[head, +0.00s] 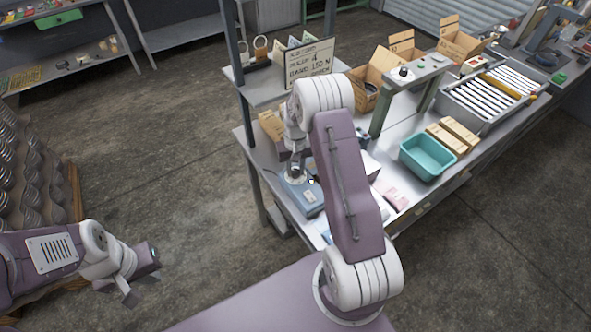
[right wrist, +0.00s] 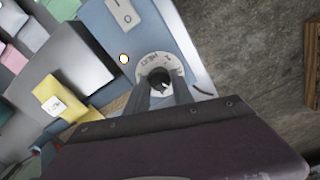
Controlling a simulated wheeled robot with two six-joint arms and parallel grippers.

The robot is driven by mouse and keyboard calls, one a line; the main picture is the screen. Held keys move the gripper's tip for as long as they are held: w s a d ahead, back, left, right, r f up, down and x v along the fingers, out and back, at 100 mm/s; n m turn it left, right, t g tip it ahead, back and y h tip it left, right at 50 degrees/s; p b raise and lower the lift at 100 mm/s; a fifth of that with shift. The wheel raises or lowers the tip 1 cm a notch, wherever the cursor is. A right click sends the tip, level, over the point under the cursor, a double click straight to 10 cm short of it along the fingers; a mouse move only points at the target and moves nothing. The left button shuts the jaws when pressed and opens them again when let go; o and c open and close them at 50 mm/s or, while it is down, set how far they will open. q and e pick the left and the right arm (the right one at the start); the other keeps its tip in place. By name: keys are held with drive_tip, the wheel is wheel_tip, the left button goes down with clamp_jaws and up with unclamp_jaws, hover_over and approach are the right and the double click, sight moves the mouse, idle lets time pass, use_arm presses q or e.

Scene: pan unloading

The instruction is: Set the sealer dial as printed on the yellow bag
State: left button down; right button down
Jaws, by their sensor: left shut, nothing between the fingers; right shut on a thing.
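The blue sealer (head: 306,198) sits at the near left end of the bench; it also shows in the right wrist view (right wrist: 185,45). Its round white dial (right wrist: 150,62) has printed marks, one looking like MED, and a dark knob (right wrist: 160,78). My right gripper (right wrist: 161,88) is shut on this knob, a finger on each side. The knob's pointer is too small to read. The yellow bag (right wrist: 55,98) lies left of the sealer in the right wrist view, its white label too small to read. My left gripper (head: 142,278) is shut and empty over the floor, away from the bench.
The sealer has a white rocker switch (right wrist: 124,14) and a lit lamp (right wrist: 124,58). A pink bag (head: 394,196) and a teal bin (head: 425,157) are farther right along the bench. A written sign (head: 309,63) stands on the shelf. My right arm hides part of the bench.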

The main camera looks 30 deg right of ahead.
sight(295, 171)
drive_tip(key=n, duration=0.4)
drive_tip(key=shift+w+n, duration=0.15)
drive_tip(key=shift+n, duration=0.15)
drive_tip(key=n, duration=0.4)
drive_tip(key=shift+r+n+b, duration=0.1)
drive_tip(key=shift+n+b, duration=0.2)
drive_tip(key=c, duration=1.1)
unclamp_jaws()
drive_tip(key=shift+r, duration=0.25)
wheel_tip(295, 171, up, 8)
drive_tip(key=b, duration=0.2)
drive_tip(key=shift+r, duration=0.25)
